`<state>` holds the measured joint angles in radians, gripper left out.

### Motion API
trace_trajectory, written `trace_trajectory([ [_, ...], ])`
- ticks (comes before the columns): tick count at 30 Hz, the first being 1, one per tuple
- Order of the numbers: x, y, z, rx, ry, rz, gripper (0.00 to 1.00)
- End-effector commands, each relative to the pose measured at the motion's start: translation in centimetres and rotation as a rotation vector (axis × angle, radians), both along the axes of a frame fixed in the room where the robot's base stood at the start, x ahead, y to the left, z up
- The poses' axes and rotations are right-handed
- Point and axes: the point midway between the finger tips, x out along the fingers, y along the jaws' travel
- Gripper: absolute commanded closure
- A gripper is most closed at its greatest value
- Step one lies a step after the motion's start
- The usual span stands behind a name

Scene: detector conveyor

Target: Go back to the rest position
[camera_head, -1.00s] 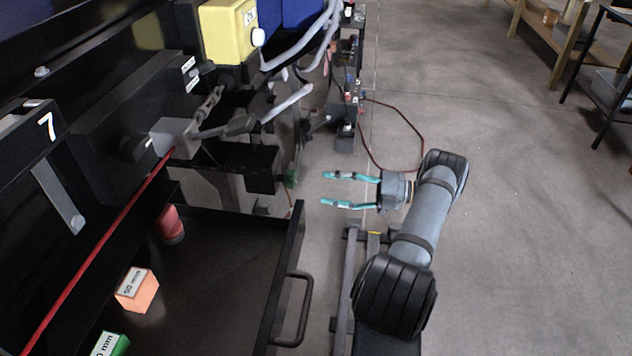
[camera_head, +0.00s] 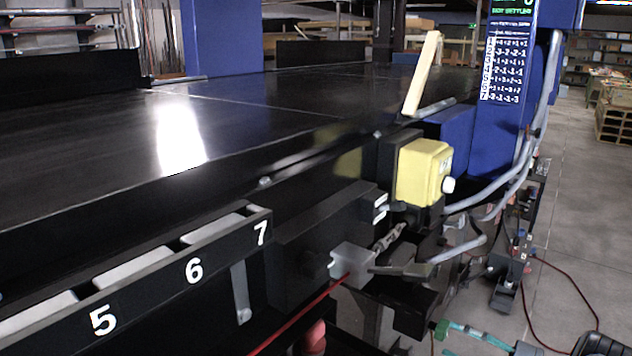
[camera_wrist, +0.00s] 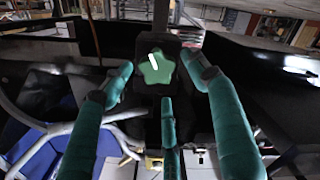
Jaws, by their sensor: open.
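My gripper (camera_head: 446,340) shows at the bottom edge in the head view, with teal fingers spread apart and nothing seen between them. Most of my arm is out of that view. In the wrist view my gripper (camera_wrist: 158,64) has its teal fingers apart around the line of sight to a green star-shaped knob (camera_wrist: 152,66) on a dark block. The knob appears ahead of the fingertips; whether any finger touches it I cannot tell. In the head view a small green part (camera_head: 441,329) shows just left of the fingertips.
The black conveyor (camera_head: 110,150) fills the left. A yellow box (camera_head: 421,172) and a grey block (camera_head: 354,262) with a red rod are on its near side.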

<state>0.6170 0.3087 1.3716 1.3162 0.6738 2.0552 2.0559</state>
Motion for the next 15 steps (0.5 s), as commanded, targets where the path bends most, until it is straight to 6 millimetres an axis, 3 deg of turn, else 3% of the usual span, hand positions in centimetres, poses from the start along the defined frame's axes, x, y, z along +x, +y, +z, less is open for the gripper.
trace_trajectory([
  [7, 2.4, 2.8, 0.0, -0.001, -0.001, 0.000, 0.41],
  [15, 2.7, 3.1, 0.0, -0.028, -0.033, -0.002, 0.41],
])
